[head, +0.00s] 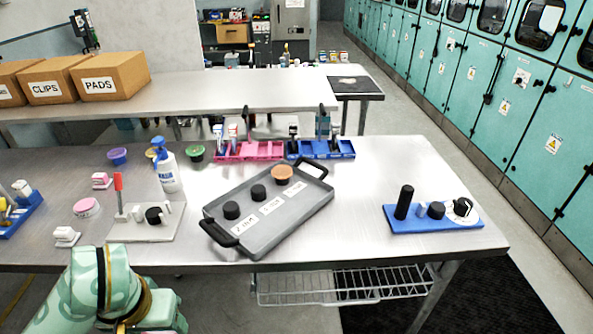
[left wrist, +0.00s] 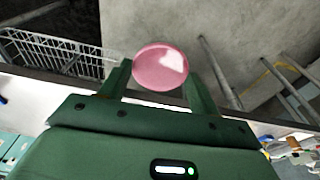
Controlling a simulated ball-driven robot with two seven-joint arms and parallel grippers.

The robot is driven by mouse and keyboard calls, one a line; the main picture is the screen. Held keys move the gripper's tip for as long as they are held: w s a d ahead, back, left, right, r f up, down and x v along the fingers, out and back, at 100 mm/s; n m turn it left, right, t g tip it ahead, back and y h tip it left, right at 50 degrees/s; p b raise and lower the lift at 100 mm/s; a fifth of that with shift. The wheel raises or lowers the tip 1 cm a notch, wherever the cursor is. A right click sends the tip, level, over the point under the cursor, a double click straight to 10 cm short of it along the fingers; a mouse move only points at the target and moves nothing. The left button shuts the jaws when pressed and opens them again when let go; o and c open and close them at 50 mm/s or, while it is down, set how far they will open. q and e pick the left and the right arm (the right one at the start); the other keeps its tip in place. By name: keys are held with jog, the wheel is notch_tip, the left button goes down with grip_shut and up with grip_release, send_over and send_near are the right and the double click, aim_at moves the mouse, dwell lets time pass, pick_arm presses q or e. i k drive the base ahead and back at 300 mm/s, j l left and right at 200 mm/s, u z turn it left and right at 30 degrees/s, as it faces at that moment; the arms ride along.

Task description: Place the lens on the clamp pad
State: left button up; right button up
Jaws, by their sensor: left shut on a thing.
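My left gripper (left wrist: 158,72) is shut on a round, glossy pink disc, which looks like the lens (left wrist: 160,64). The disc sits between the two green fingers in the left wrist view, apart from the table. In the head view my left arm is at the lower left, in front of the table edge, and the lens does not show. A pale clamp fixture (head: 130,233) with a red upright handle (head: 118,190) and a black round pad (head: 154,215) stands on the table just beyond that arm. My right gripper is not in view.
A grey tray (head: 290,222) with black handles and several round pieces lies right of the fixture. A blue fixture (head: 430,222) stands farther right. A spray bottle (head: 167,170), a pink-topped jar (head: 86,207) and a small white block (head: 66,236) are near the clamp fixture.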

aim_at(439, 206)
jog(key=k+l+u, duration=0.1)
jog(key=u, duration=0.3)
jog(key=k+u, duration=0.1)
jog(key=u, duration=0.3)
jog(key=k+u, duration=0.15)
jog(key=u, duration=0.25)
jog(key=l, duration=1.8)
jog(key=k+l, duration=0.1)
jog(key=l, duration=1.7)
